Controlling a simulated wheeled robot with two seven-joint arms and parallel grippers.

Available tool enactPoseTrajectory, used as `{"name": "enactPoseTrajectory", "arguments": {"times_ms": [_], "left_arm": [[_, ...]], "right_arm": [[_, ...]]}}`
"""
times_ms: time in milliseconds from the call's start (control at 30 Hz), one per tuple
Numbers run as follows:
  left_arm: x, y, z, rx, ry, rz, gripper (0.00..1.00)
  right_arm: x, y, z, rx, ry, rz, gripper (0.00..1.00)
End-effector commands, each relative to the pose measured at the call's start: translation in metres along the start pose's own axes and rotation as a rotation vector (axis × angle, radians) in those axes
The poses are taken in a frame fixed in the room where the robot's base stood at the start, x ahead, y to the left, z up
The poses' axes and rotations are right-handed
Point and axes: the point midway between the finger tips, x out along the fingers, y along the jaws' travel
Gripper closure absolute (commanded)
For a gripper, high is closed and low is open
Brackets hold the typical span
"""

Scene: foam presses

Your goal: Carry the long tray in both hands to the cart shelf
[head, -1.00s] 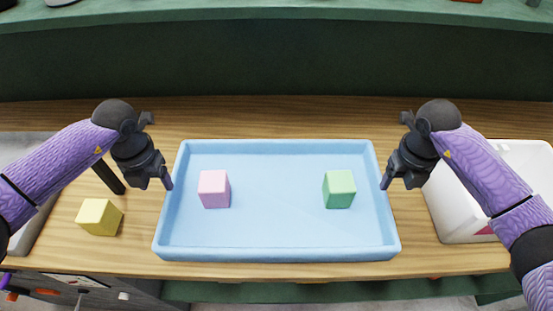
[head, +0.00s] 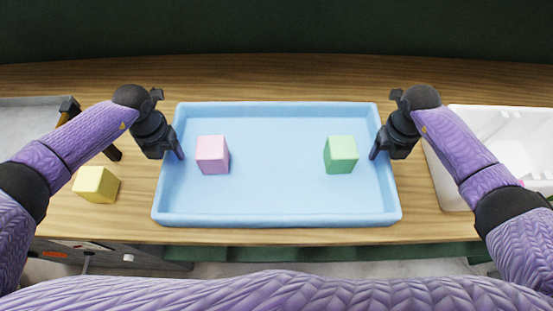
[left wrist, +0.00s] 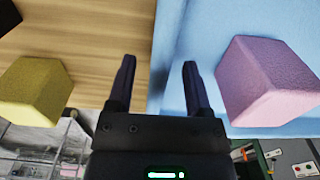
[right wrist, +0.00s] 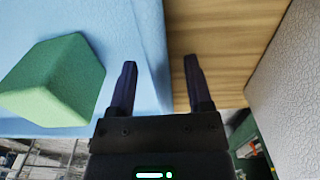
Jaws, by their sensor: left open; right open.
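The long light-blue tray (head: 280,218) lies on the wooden bench, with a pink block (head: 212,155) in its left part and a green block (head: 341,154) in its right part. My left gripper (head: 173,154) is open at the tray's left wall. In the left wrist view the tray wall (left wrist: 160,75) runs between its two fingers. My right gripper (head: 380,153) is open at the right wall. In the right wrist view that wall (right wrist: 152,50) also lies between the open fingers. The cart shelf cannot be made out.
A yellow block (head: 96,185) sits on the wooden bench (head: 290,75) left of the tray. A white bin (head: 515,150) stands at the right, and a grey surface (head: 30,125) lies at the far left. Bare wood lies behind the tray.

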Motion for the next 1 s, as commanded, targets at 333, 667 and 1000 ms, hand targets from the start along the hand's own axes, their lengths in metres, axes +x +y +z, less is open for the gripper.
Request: {"name": "enactPoseTrajectory", "arguments": {"times_ms": [333,667,1000], "left_arm": [[0.024,0.000,0.000,0.001,0.000,0.000,0.35],[0.023,0.000,0.000,0.001,0.000,0.000,0.65],[0.023,0.000,0.000,0.000,0.000,0.000,1.00]], "right_arm": [[0.023,0.000,0.000,0.000,-0.001,0.000,0.35],[0.023,0.000,0.000,0.000,-0.001,0.000,0.65],[0.023,0.000,0.000,0.000,-0.001,0.000,1.00]]}}
